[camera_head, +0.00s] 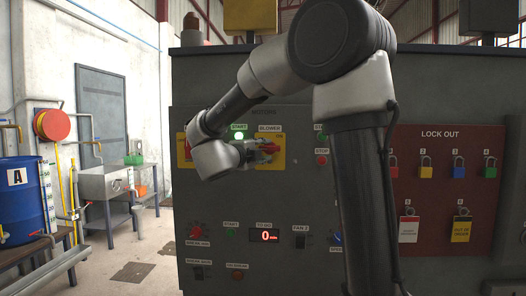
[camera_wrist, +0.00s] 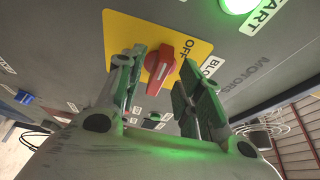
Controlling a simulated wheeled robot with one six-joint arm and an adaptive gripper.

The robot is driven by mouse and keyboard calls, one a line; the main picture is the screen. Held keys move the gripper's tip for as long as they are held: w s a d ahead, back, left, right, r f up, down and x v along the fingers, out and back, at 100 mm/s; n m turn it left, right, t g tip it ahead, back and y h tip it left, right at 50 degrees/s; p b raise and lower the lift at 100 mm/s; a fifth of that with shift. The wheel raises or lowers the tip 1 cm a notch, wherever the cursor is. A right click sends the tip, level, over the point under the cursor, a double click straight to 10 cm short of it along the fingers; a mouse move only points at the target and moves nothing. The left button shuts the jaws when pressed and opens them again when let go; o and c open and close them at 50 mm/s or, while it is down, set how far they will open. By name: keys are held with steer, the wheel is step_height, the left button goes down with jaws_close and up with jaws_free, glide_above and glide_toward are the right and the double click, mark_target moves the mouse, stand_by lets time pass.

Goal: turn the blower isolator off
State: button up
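The blower isolator is a red rotary handle on a yellow plate (camera_head: 279,158) under a BLOWER label in the head view. In the wrist view the red handle (camera_wrist: 160,66) stands out from the yellow plate (camera_wrist: 122,32), with the word OFF printed beside it. My gripper (camera_wrist: 164,72) has its two fingers on either side of the handle. The fingers are apart, with a gap visible to the handle, so it is open. In the head view my gripper (camera_head: 256,151) is in front of the plate and partly covers it. The handle's exact setting is hard to tell.
A lit green lamp (camera_head: 239,135) marked START is left of the plate. A red stop button (camera_head: 322,160) is to the right. Below are a red digital display (camera_head: 264,236) and more switches. A red lock-out board (camera_head: 447,190) with padlocks fills the right.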

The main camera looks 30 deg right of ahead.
steer(key=v, duration=1)
steer(key=shift+s+a, duration=0.15)
steer(key=shift+f, duration=0.1)
